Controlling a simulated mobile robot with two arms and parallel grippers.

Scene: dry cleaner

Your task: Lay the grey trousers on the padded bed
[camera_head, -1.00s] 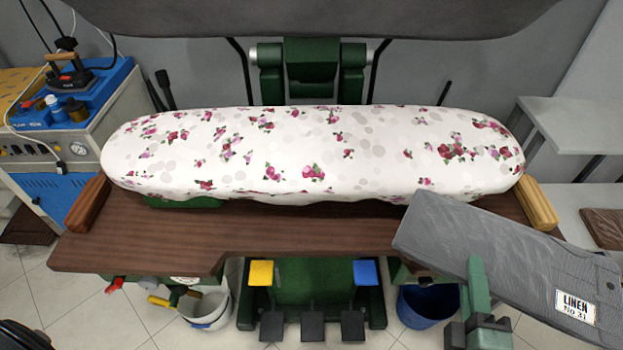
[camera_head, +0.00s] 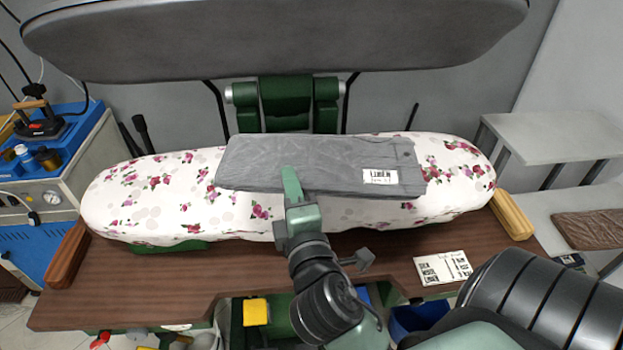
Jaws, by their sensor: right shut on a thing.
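The grey trousers (camera_head: 330,158), folded flat with a white LINEN label near their right end, are over the middle and right of the padded bed (camera_head: 140,200). The bed has a white cover with pink flowers. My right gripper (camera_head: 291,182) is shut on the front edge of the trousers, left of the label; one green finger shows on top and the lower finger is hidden. Whether the trousers rest fully on the bed or hover slightly above it, I cannot tell. My left gripper is out of view.
The dark upper press plate (camera_head: 270,45) hangs open above the bed. A brown wooden board (camera_head: 150,285) runs along the front, with a printed card (camera_head: 443,268) at its right. A grey shelf (camera_head: 550,140) stands at the right, and a blue-topped machine (camera_head: 70,130) with an iron at the left.

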